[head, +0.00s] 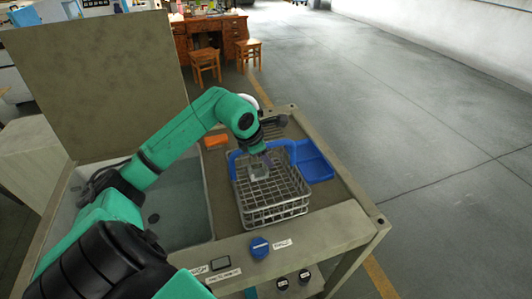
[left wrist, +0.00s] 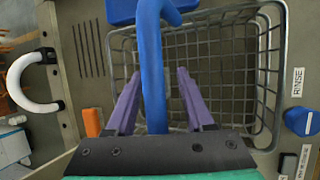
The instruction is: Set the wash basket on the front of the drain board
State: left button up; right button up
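The wash basket (head: 275,213), a grey wire basket with a blue handle, stands upright on the drain board (head: 222,195), close to the front panel. My left gripper (head: 264,155) is over the basket's back left part. My right gripper is not in view.
A sink basin (head: 180,215) of water lies left of the board. A blue tray (head: 316,165) sits right behind the basket. A blue knob (head: 260,247) sits on the front panel.

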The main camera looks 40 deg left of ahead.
pick_arm(q)
jog(key=shift+w, duration=0.1)
jog(key=shift+r, duration=0.15)
jog(key=b+v, duration=0.3)
jog(key=v, duration=0.9)
